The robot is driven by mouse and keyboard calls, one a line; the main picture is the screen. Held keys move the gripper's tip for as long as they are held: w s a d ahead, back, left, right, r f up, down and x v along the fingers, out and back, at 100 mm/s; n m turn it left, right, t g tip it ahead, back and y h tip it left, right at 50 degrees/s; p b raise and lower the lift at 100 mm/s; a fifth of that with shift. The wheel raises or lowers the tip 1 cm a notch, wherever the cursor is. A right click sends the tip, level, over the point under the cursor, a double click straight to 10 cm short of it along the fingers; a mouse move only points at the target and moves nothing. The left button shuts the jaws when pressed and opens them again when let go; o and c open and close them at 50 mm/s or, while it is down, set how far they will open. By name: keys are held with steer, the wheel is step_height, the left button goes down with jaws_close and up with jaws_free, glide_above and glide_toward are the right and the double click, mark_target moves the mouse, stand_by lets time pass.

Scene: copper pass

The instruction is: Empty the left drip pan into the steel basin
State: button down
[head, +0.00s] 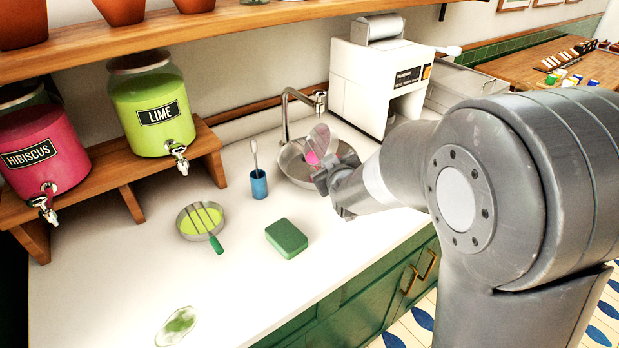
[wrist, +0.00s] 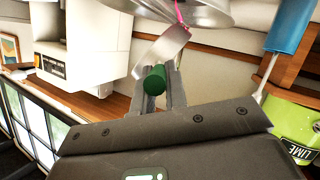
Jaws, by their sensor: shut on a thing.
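My gripper (head: 328,179) is shut on the green handle (wrist: 154,80) of a round drip pan (head: 321,137). The pan is tilted steeply on edge above the steel basin (head: 293,172). Pink liquid (head: 312,158) shows at the pan's low side, over the basin. In the wrist view the pan (wrist: 165,48) is beyond my gripper (wrist: 159,88), and a thin pink stream (wrist: 179,14) runs from its rim at the basin (wrist: 208,12). How much liquid is left in the pan is hidden.
A second pan (head: 184,232) with green liquid lies below the lime dispenser (head: 152,100). The hibiscus dispenser (head: 38,150) stands left. A blue cup with a brush (head: 259,185), a tap (head: 286,112), a green sponge (head: 287,238) and a green spill (head: 177,326) are nearby.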

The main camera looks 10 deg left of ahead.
steer(key=shift+s+a+f, duration=0.1)
steer(key=shift+a+f, duration=0.05)
steer(key=shift+f, duration=0.05)
steer(key=a+n+p, duration=0.1)
steer(key=s+a+n+t+h+p, duration=0.1)
steer(key=n, duration=0.1)
steer(key=shift+s+a, duration=0.25)
steer(key=shift+a, duration=0.05)
stand_by(0.4)
steer(key=shift+t, duration=0.3)
steer(key=shift+s+n+p, duration=0.1)
steer(key=shift+n+p, duration=0.2)
